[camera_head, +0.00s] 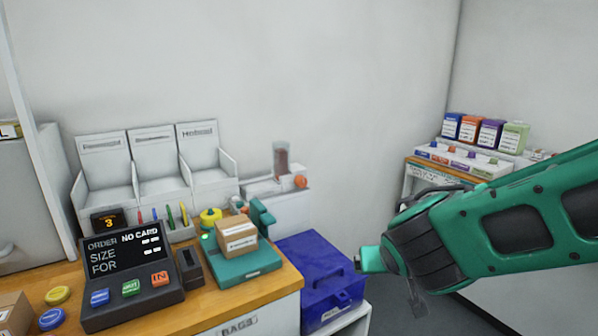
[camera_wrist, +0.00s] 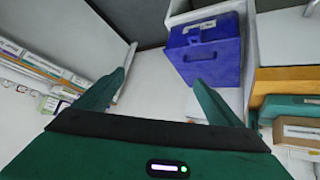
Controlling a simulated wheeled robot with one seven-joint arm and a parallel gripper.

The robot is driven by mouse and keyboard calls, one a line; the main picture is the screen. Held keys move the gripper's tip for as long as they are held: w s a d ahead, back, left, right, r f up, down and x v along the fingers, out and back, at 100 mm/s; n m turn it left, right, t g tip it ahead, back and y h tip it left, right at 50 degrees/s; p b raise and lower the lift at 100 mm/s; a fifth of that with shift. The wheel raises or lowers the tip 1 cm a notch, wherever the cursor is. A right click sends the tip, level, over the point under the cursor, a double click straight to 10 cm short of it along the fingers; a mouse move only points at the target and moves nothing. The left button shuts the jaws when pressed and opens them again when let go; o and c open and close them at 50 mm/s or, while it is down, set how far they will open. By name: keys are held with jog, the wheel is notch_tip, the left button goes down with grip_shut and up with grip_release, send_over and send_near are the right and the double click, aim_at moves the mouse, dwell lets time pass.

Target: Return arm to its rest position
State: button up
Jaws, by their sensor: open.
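My green arm reaches in from the right side of the head view, and my gripper (camera_head: 372,260) points left, in front of the blue box. In the wrist view my gripper (camera_wrist: 160,85) has its two green fingers spread wide apart, with nothing between them but the pale floor or surface beyond. The far finger is mostly hidden in the head view. The gripper appears clear of the counter and touches nothing that I can see.
A blue lidded box (camera_head: 318,275) stands beside the wooden counter (camera_head: 180,312); it also shows in the wrist view (camera_wrist: 205,55). On the counter are a cardboard box (camera_head: 238,238) on a green scale-like base (camera_head: 236,268) and a dark order terminal (camera_head: 128,272). A shelf with coloured packs (camera_head: 490,133) stands back right.

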jog(key=s+d+f+m+g+h, duration=0.1)
jog(key=s+d+m+g, duration=0.1)
jog(key=s+d, duration=0.45)
jog(key=s+d+m+g, duration=0.2)
jog(key=s+d+g, duration=0.1)
jog(key=d, duration=0.7)
jog(key=s+d+m+g+y, duration=0.1)
jog(key=s+d, duration=0.1)
jog(key=s, duration=0.6)
jog(key=s+d+m+g+y, duration=0.1)
jog(key=s+d+g+y, duration=0.1)
jog(key=s, duration=0.6)
jog(key=shift+s+d+r+g, duration=0.3)
jog(key=shift+d+r, duration=0.05)
jog(key=shift+d, duration=0.1)
jog(key=shift+w+f, duration=0.25)
jog(key=shift+w, duration=0.35)
